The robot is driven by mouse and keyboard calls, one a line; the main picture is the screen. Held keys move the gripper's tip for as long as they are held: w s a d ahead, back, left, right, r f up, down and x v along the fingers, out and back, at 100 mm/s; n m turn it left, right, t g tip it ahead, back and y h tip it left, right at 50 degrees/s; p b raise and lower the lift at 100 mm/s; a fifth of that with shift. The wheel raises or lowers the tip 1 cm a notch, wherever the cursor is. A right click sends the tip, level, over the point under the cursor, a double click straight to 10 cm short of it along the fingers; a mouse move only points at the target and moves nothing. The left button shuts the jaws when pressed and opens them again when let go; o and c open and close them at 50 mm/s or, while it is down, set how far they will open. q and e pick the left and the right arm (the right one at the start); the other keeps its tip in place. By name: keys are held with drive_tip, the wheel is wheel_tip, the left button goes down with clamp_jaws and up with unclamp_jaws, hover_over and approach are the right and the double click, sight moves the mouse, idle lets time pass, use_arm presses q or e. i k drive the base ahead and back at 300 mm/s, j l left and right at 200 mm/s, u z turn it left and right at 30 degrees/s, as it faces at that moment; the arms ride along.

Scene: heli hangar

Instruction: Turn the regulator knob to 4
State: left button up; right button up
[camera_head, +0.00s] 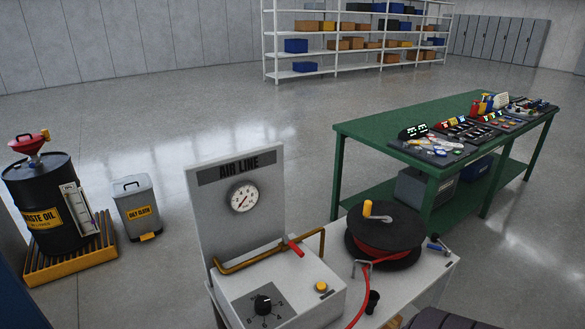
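The regulator knob (263,304) is small, round and black. The markings are too small to read surely, and I cannot tell which number the knob points to. A white round gauge (242,197) is on the upright panel marked AIR LINE, behind the knob. Neither of my grippers shows in the head view, and nothing is seen touching the knob.
A brass pipe with a red lever (296,248) and a yellow button (321,286) are near the knob. A black hose reel (384,236) with red hose stands to the right. A green workbench (360,133) is behind; an oil drum (32,185) is left.

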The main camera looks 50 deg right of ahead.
sight(262, 306)
drive_tip(key=z, duration=1.75)
